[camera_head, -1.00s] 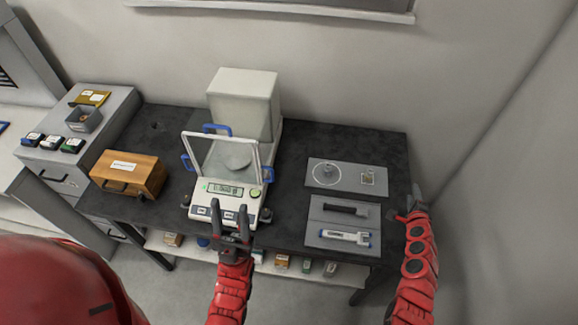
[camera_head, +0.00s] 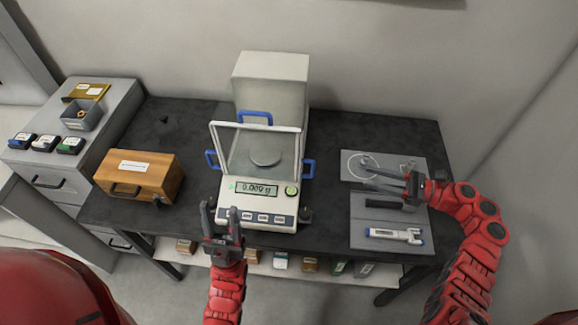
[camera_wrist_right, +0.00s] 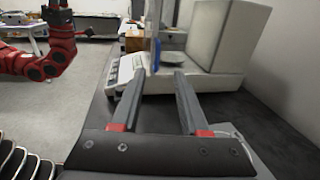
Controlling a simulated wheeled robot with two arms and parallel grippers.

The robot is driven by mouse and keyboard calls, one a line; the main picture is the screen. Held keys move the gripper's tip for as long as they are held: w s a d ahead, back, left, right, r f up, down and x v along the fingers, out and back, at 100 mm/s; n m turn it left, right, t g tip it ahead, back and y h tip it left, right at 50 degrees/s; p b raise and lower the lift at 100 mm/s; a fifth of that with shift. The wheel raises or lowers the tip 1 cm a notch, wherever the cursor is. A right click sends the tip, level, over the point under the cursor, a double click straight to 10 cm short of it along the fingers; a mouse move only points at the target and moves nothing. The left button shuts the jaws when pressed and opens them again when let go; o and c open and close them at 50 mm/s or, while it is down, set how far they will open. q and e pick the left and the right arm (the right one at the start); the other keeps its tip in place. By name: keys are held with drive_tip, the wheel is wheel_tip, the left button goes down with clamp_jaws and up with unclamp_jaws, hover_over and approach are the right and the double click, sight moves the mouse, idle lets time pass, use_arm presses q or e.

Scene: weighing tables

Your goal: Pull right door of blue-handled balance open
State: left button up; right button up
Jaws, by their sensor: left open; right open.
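The balance (camera_head: 258,187) stands on the dark table, with a glass draft shield, a round pan (camera_head: 265,158) and a display reading about 0.000 g. Its right door has a blue handle (camera_head: 309,168); other blue handles are on the left side (camera_head: 211,160) and the top (camera_head: 256,117). In the right wrist view the balance (camera_wrist_right: 126,72) lies ahead, with a blue handle (camera_wrist_right: 156,55) beyond the fingers. My right gripper (camera_head: 366,177) is open and empty, right of the handle and apart from it. My left gripper (camera_head: 220,211) is open and empty at the balance's front edge.
A wooden box (camera_head: 140,175) stands left of the balance. Grey mats (camera_head: 388,222) with a pen-like tool (camera_head: 394,235) and small items lie at the right, under my right arm. Dark table between the mats and balance is clear.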

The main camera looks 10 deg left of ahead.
sight(313, 163)
drive_tip(key=p+x, duration=0.1)
drive_tip(key=x, duration=0.4)
drive_tip(key=p+x, duration=0.2)
drive_tip(key=x, duration=0.4)
drive_tip(key=p+x, duration=0.1)
drive_tip(key=x, duration=0.4)
drive_tip(key=shift+s+a+p, duration=0.2)
drive_tip(key=shift+a+p, duration=0.1)
drive_tip(key=shift+a, duration=0.15)
clamp_jaws()
idle(0.5)
